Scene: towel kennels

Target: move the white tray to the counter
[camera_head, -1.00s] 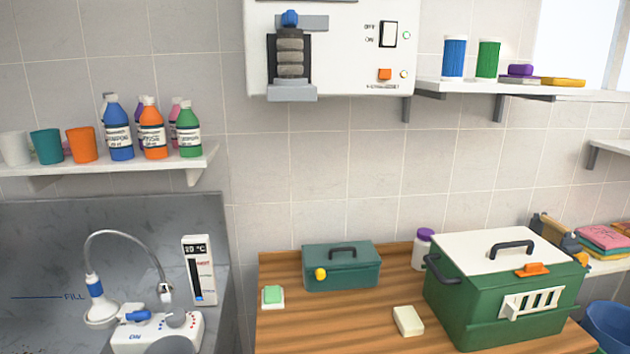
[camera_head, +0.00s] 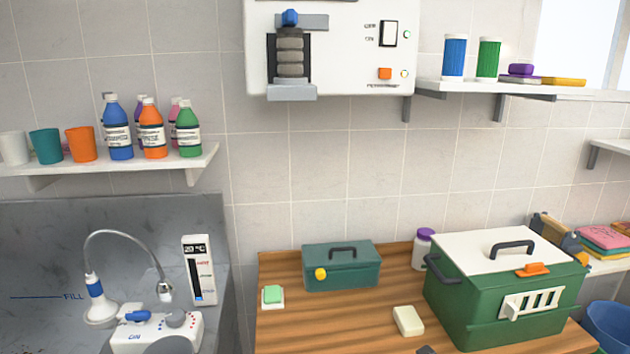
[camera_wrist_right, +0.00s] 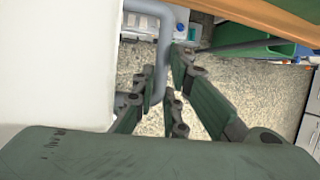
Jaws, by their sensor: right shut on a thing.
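In the right wrist view a large white surface (camera_wrist_right: 60,60), which looks like the white tray, fills the left side. A grey bent handle (camera_wrist_right: 168,28) stands out from its edge. My right gripper (camera_wrist_right: 161,82) has its dark green fingers closed around the lower part of this handle. No white tray shows in the head view. The wooden counter (camera_head: 385,285) is at the lower right of the head view. My left gripper is not in view.
On the counter stand a teal box (camera_head: 342,272), a green carrier (camera_head: 470,305) with a white lid, a purple-capped bottle (camera_head: 422,250), a cream block (camera_head: 408,321) and a green soap (camera_head: 272,295). Bare wood shows between them. A grey tub (camera_head: 60,240) is at left.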

